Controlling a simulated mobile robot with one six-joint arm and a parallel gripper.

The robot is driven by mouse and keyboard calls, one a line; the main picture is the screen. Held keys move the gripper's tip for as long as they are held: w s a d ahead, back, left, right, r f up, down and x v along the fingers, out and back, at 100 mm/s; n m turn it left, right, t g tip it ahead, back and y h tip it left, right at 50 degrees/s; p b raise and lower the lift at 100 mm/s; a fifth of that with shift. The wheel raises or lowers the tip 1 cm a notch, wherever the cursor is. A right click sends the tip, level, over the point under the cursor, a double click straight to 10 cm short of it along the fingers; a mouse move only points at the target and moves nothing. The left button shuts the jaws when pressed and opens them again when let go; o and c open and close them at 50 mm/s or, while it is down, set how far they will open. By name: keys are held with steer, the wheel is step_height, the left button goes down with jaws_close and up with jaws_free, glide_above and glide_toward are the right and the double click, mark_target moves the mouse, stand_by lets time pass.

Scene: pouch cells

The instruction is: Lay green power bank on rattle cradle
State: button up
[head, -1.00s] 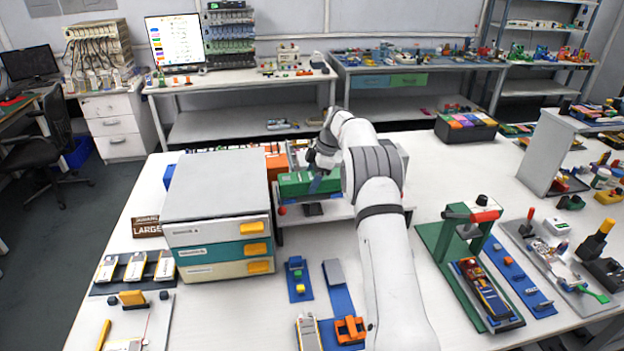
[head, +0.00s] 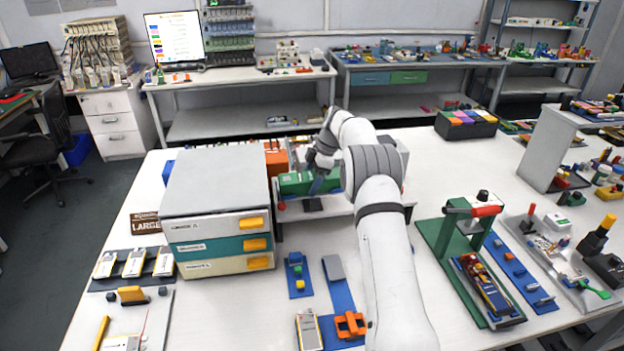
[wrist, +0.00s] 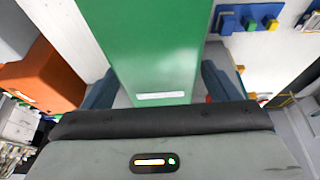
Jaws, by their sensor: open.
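A long green block (head: 296,184), which looks like the green power bank, is at the middle of the table behind a white bench-like stand (head: 340,209). I cannot tell whether this stand is the rattle cradle or whether the block rests on it. My gripper (head: 317,184) is at the block, pointing down. In the wrist view the green block (wrist: 158,45) fills the space between the two dark fingers of my gripper (wrist: 158,88), with a white label strip near its lower end. The fingers are open, one on each side of it. My arm hides the stand's right part.
A stack of drawers (head: 217,222) stands close left of the stand. An orange box (head: 277,160) is behind the block. Blue fixtures (head: 340,288) lie in front, and a green press fixture (head: 465,255) is at right. Bare white table lies between them.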

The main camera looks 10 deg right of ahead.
steer(key=b+v, duration=0.1)
steer(key=v, duration=0.6)
steer(key=shift+d+r, duration=0.15)
steer(key=shift+r, duration=0.2)
stand_by(0.4)
steer(key=shift+s+r, duration=0.1)
steer(key=shift+r, duration=0.2)
steer(key=s+a+r+m+t+h, duration=0.1)
steer(key=s+r+m, duration=0.5)
steer(key=s, duration=0.5)
steer(key=s+a+r+m+t+h, duration=0.15)
steer(key=s+r+m, duration=0.25)
steer(key=s+r, duration=0.45)
steer(key=s+f+m+h, duration=0.1)
steer(key=s+f+m, duration=0.3)
steer(key=s, duration=1)
steer(key=s+f+m+h, duration=0.1)
steer(key=s+f+m, duration=0.3)
steer(key=s, duration=1)
steer(key=shift+s+d+f+t, duration=0.25)
steer(key=shift+d+f+t, duration=0.1)
steer(key=shift+f+t, duration=0.15)
